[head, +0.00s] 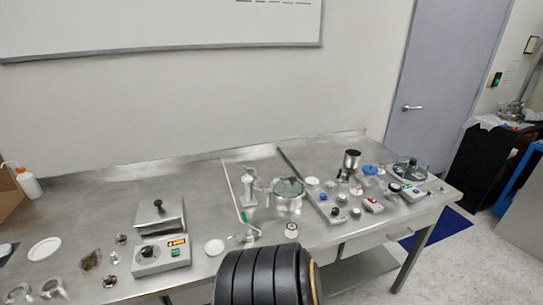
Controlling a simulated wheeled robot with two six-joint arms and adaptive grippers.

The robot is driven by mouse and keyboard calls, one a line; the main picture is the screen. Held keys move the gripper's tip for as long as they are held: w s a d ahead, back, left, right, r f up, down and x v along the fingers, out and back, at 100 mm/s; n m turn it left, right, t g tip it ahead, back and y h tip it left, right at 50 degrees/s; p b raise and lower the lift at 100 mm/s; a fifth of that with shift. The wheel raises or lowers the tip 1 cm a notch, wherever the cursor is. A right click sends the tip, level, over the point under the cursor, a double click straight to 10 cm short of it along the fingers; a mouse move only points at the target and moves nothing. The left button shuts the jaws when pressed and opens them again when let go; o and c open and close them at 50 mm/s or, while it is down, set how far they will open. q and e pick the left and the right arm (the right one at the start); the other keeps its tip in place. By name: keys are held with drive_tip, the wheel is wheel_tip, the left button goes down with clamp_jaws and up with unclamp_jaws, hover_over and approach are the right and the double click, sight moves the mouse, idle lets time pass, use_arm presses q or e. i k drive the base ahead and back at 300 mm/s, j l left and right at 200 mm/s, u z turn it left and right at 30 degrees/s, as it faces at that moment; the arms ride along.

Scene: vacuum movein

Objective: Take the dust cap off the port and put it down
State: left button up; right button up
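I cannot make out for sure which thing is the dust cap or its port; things are small at this distance. A round blue cap (370,169) sits among metal fittings on the right part of the steel bench (110,192). A small white disc (312,182) is to its left, near a round metal vessel with a greenish glass top (287,188). Another white disc (214,247) lies near the front edge, left of a small white-topped jar (291,230). Neither of my grippers is in view.
A hotplate-like unit (160,254) stands left of centre. A wash bottle (29,184) and a white plate (45,249) are at the far left. A dark tall cup (351,160) and control boxes (373,205) crowd the right. The back left of the bench is clear.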

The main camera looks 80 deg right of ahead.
sight(371, 170)
drive_tip(key=z, duration=3.6)
